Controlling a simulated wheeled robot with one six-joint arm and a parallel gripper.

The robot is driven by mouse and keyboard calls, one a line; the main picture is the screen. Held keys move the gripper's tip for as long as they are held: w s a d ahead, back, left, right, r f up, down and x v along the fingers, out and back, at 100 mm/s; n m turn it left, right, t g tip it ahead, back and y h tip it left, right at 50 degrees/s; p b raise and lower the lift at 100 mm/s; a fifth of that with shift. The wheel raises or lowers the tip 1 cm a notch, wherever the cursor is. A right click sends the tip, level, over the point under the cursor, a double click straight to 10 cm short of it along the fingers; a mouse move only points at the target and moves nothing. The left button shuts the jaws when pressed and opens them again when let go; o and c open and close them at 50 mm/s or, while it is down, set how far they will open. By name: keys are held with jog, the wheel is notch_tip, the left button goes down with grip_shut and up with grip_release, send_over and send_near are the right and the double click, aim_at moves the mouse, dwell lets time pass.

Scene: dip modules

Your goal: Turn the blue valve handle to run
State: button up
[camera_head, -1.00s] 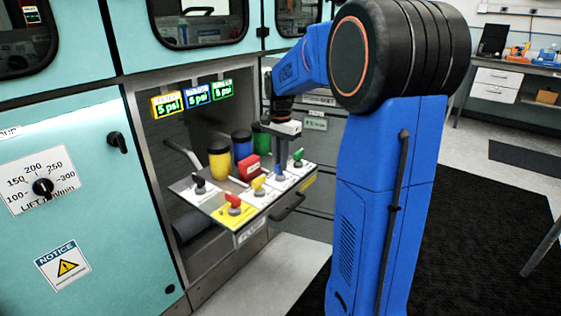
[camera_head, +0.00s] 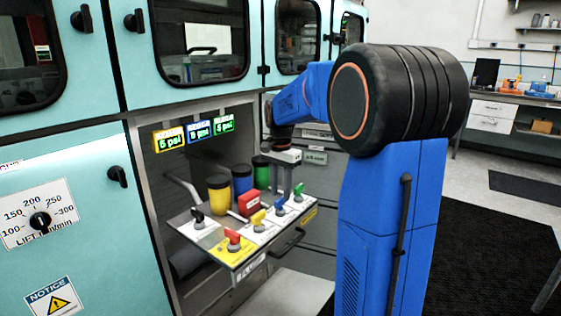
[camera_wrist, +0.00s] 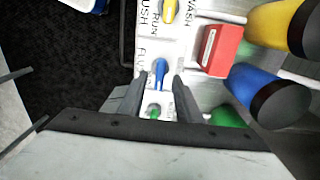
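The blue valve handle (camera_head: 280,205) stands on the pull-out valve panel (camera_head: 222,254), between a yellow and a green handle. In the wrist view the blue handle (camera_wrist: 160,72) lies lengthwise between the two fingertips, with a gap visible on each side. My gripper (camera_wrist: 160,80) is open and points down over the panel; it also shows in the head view (camera_head: 288,185), just behind the blue handle. Lettering beside the handle is partly visible, but the full run and flush marks are hidden.
A red block (camera_head: 248,203) and yellow, blue and green-bodied canisters (camera_head: 219,196) stand behind. Pressure displays (camera_head: 198,131) hang above. Cabinet walls enclose the left and back.

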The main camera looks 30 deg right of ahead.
aim_at(281, 198)
notch_tip(281, 198, up, 15)
dwell(0.4)
dwell(0.4)
jog(key=s+a+f+n+t, duration=0.1)
jog(key=s+a+f+n, duration=0.3)
jog(key=s, duration=0.4)
jog(key=s+a+f+n+t, duration=0.1)
jog(key=s+a+f+n, duration=0.15)
jog(key=s+a, duration=0.45)
jog(key=s+a+f+n+t, duration=0.1)
jog(key=s+a+f+n, duration=0.1)
jog(key=s+f+n, duration=0.2)
jog(key=s+a+f+n+t, duration=0.1)
jog(key=s+a+f+n, duration=0.2)
jog(key=s+f, duration=0.5)
jog(key=s, duration=0.2)
jog(key=shift+s+f+n+t, duration=0.2)
jog(key=shift+s+n+t, duration=0.15)
jog(key=shift+s+t, duration=0.05)
